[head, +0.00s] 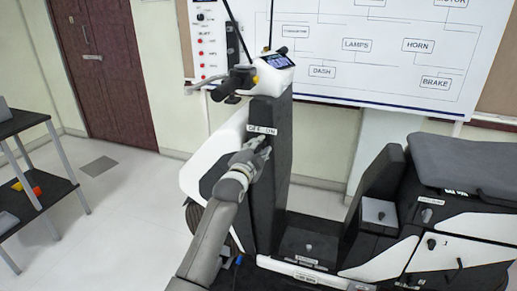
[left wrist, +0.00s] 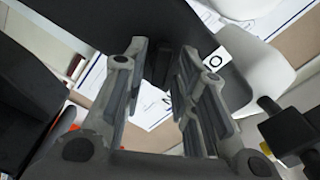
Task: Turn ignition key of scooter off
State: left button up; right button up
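The scooter (head: 277,180) stands ahead, with a black front column and white side panels. An "OFF ON" label (head: 262,130) is on the column below the handlebar. My left gripper (head: 261,145) is just below this label, close to the column face. In the left wrist view, my left gripper (left wrist: 163,58) has its two fingers apart. A small dark upright piece (left wrist: 161,72) shows between them; it may be the ignition key, but I cannot tell whether the fingers touch it. The key's position is not readable in the head view. My right gripper is not in view.
The handlebar (head: 232,82) and display (head: 277,61) are above the gripper. The seat (head: 467,160) is at the right. A wiring board (head: 380,50) hangs on the wall behind. A black shelf (head: 25,205) stands at the left, with free floor between it and the scooter.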

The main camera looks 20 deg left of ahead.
pick_arm(q)
grip_shut()
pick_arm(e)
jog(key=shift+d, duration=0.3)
pick_arm(q)
jog(key=shift+n, duration=0.3)
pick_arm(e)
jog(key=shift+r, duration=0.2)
pick_arm(q)
jog(key=shift+r+n+p, duration=0.1)
jog(key=shift+n+p, duration=0.65)
jog(key=shift+n, duration=0.15)
jog(key=n+p, duration=0.1)
jog(key=n, duration=0.2)
jog(key=shift+n, duration=0.3)
jog(key=n+p, duration=0.1)
jog(key=n, duration=0.2)
jog(key=shift+a+p, duration=0.1)
jog(key=shift+p, duration=0.2)
jog(key=shift+n+p, duration=0.35)
jog(key=shift+n, duration=1.05)
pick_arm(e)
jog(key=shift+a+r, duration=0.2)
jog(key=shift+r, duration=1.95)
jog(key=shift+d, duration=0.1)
